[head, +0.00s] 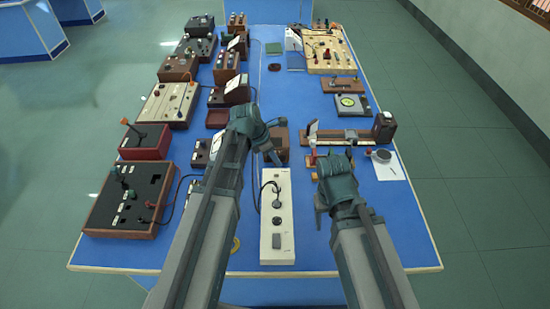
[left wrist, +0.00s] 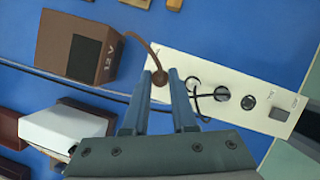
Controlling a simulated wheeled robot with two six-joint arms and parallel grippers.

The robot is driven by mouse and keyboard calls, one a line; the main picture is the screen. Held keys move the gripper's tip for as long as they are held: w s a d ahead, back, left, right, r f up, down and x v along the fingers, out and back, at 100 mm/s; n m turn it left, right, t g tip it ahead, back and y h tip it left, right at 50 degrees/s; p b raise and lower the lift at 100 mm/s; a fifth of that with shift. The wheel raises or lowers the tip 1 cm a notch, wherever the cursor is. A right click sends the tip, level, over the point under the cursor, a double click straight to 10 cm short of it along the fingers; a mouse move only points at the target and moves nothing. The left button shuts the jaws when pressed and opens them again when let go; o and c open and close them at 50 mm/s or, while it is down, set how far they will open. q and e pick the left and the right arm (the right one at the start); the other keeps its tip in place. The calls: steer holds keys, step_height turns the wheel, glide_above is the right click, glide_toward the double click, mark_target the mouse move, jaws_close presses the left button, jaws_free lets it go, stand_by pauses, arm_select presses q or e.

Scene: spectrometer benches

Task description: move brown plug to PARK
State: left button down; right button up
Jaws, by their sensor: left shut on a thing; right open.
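My left gripper (head: 274,160) is over the far end of the white socket panel (head: 277,250). In the left wrist view its two fingers (left wrist: 163,90) are shut on the brown plug (left wrist: 159,78), at the left end of the panel (left wrist: 291,101). I cannot tell whether the plug is seated or just above the panel. Its brown cable (left wrist: 142,44) curves up toward the brown 12 V box (left wrist: 112,50). No PARK label is readable. My right gripper (head: 320,200) is open and empty, right of the panel.
A black plug (left wrist: 222,93) with a black cord, a dark round fitting (left wrist: 249,102) and a grey switch (left wrist: 279,114) are on the panel. Instrument boxes line the left of the blue bench (head: 258,85). A rail instrument (head: 340,137) stands at the right. The bench's middle strip is mostly clear.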

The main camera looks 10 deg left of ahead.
mark_target(279, 175)
arm_select(q)
steer(key=shift+f+b, duration=3.05)
steer(key=shift+f, duration=0.1)
arm_select(e)
steer(key=shift+f, duration=3.2)
arm_select(q)
steer(key=c, duration=0.6)
jaws_free()
steer(key=shift+c, duration=0.2)
arm_select(e)
steer(key=shift+r, duration=0.1)
arm_select(q)
steer(key=p+v, duration=1.2)
steer(key=v, duration=0.2)
steer(key=shift+p, duration=0.4)
arm_select(e)
step_height(279, 175, up, 13)
arm_select(q)
steer(key=shift+f, duration=0.15)
arm_select(e)
steer(key=shift+f, duration=0.2)
